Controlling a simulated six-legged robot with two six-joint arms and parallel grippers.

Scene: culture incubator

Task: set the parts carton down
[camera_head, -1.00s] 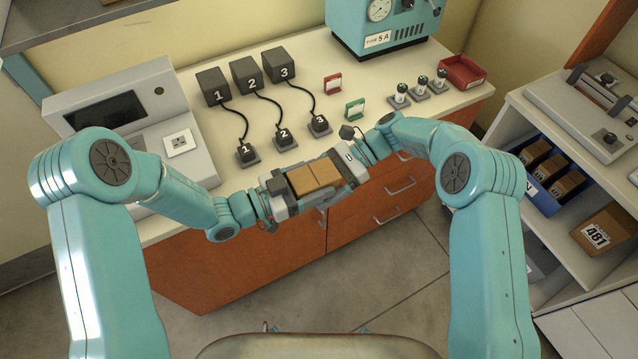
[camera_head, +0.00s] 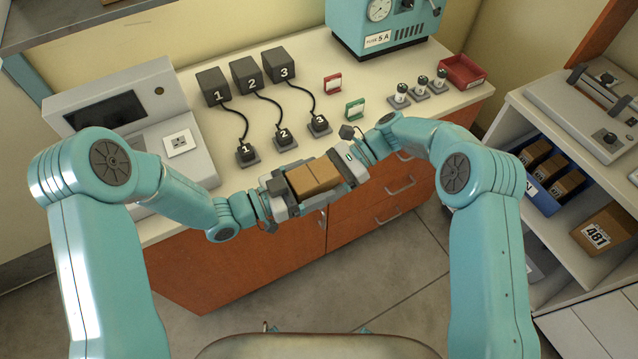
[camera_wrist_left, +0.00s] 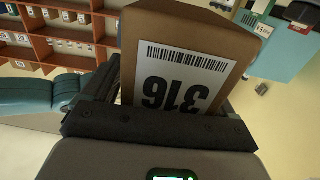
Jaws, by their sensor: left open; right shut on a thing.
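The parts carton (camera_head: 314,178) is a small brown box with a seam across its top, held in the air between my two grippers, in front of the counter's edge. In the left wrist view the carton (camera_wrist_left: 185,75) shows a white label with a barcode and "316", upside down. My left gripper (camera_head: 284,190) is open, with its fingers on either side of the carton's left end; whether they touch it I cannot tell. My right gripper (camera_head: 346,167) is shut on the carton's right end.
The counter (camera_head: 245,185) holds numbered black blocks with cabled plugs, a red and a green card stand, several small knobbed pieces and a red tray (camera_head: 463,72). At right, a shelf holds a blue bin (camera_head: 546,197) of cartons and a carton marked 481 (camera_head: 604,232).

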